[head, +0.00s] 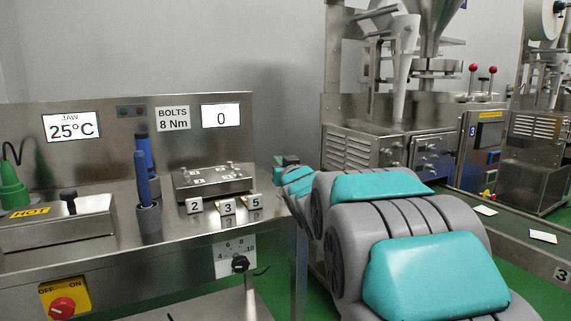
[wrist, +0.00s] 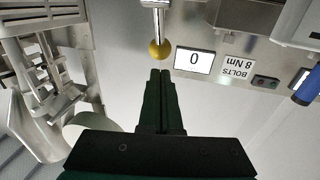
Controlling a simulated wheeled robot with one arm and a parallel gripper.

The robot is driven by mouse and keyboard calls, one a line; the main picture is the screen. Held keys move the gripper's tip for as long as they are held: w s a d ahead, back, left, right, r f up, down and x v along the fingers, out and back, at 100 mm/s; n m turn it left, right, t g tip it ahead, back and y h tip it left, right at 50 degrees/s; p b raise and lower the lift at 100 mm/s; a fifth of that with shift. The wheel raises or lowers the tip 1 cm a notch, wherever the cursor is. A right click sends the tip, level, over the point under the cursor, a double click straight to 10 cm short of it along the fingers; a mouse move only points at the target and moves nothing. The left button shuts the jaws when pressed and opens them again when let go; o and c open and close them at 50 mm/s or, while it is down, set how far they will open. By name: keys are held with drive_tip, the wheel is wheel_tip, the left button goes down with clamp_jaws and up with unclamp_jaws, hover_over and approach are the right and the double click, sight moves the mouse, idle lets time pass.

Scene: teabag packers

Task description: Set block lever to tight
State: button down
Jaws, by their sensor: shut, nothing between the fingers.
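A metal lever (wrist: 153,6) with a yellow ball knob (wrist: 159,49) shows at the top of the wrist view, which is upside down. I take it for the block lever; no "tight" mark is readable. My gripper (wrist: 160,74) is shut and empty, its dark fingertips just short of the ball in the picture. I cannot tell whether they touch it. In the head view my arm reaches toward the right end of the steel bench (head: 185,222), and the fingers and the yellow knob cannot be made out. A steel block with bolts (head: 212,180) sits on the bench.
The bench panel carries a display reading 0 (head: 221,116) and a BOLTS 8 Nm sign (head: 173,118). A blue-handled tool (head: 143,180) stands in a holder. Numbered tags (head: 228,207) line the bench edge. A packing machine (head: 390,145) stands behind my arm at right.

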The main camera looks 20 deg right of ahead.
drive_tip(key=shift+w, duration=0.3)
drive_tip(key=shift+r, duration=0.15)
idle(0.4)
drive_tip(key=s+a+r, duration=0.2)
drive_tip(key=s+r, duration=0.7)
drive_tip(key=shift+s+r+b, duration=0.3)
drive_tip(key=shift+s+r, duration=0.05)
